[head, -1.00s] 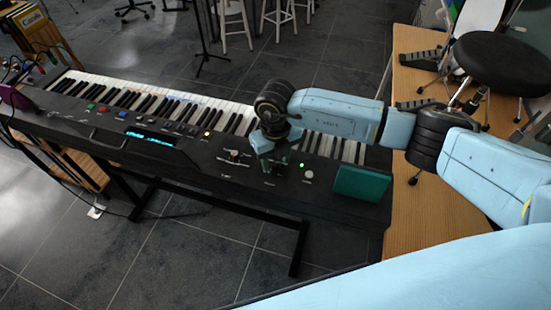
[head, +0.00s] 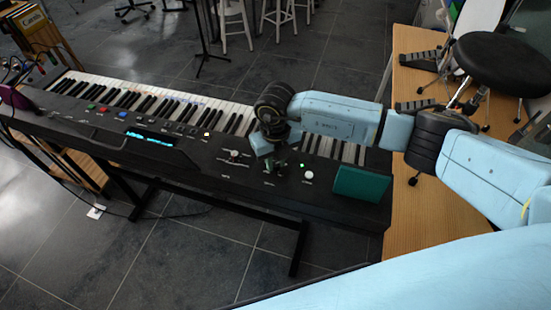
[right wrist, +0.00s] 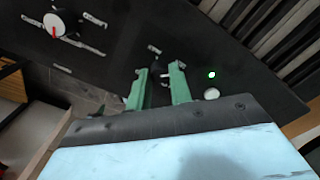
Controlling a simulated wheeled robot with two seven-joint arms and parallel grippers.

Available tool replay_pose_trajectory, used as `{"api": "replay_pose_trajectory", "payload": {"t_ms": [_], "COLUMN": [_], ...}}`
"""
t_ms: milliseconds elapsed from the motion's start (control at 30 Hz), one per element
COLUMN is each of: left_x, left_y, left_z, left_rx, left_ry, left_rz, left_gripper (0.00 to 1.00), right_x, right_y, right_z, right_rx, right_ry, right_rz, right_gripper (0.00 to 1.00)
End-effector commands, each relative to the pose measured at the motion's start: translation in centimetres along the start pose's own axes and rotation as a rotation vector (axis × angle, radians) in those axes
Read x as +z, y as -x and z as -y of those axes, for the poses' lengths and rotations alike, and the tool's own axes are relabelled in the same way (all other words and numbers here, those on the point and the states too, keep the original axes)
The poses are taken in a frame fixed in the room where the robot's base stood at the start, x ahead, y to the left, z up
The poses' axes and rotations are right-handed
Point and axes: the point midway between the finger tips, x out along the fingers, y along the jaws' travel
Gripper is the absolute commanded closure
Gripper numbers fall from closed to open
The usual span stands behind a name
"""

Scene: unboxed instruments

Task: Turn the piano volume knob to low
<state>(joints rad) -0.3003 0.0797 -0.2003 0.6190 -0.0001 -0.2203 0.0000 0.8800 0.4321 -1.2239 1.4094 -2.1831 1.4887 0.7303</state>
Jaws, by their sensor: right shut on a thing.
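The black piano keyboard (head: 210,168) stands across the head view, its control panel along the near side. My right gripper (head: 274,168) points down onto the panel at its right part. In the right wrist view, the two green fingers of my right gripper (right wrist: 159,88) are close to the panel, around a small control knob (right wrist: 163,74) that is mostly hidden between them. Its setting and label cannot be read. A white knob with a red pointer (right wrist: 55,26) is to the left, apart from the fingers. My left gripper is not in view.
A green light (right wrist: 212,74) and a white button (right wrist: 211,94) sit just right of the fingers. A teal box-like item (head: 361,184) lies on the piano's right end. A wooden bench (head: 412,195) with a black stool (head: 505,62) is at the right.

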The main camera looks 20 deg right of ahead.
Motion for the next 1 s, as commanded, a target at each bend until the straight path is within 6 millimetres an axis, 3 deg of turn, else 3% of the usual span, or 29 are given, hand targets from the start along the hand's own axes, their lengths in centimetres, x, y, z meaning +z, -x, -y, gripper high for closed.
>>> {"api": "replay_pose_trajectory", "payload": {"t_ms": [267, 1000], "left_x": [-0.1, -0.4], "left_y": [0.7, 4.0], "left_z": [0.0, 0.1], "left_rx": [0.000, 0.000], "left_ry": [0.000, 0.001], "left_rz": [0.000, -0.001], "left_gripper": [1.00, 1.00], "right_x": [0.0, 0.0], "right_y": [0.1, 0.2], "right_z": [0.0, 0.0], "right_rx": [0.000, 0.001], "right_ry": [-0.154, -0.850], "right_rz": [-0.001, -0.001], "right_gripper": [1.00, 1.00]}}
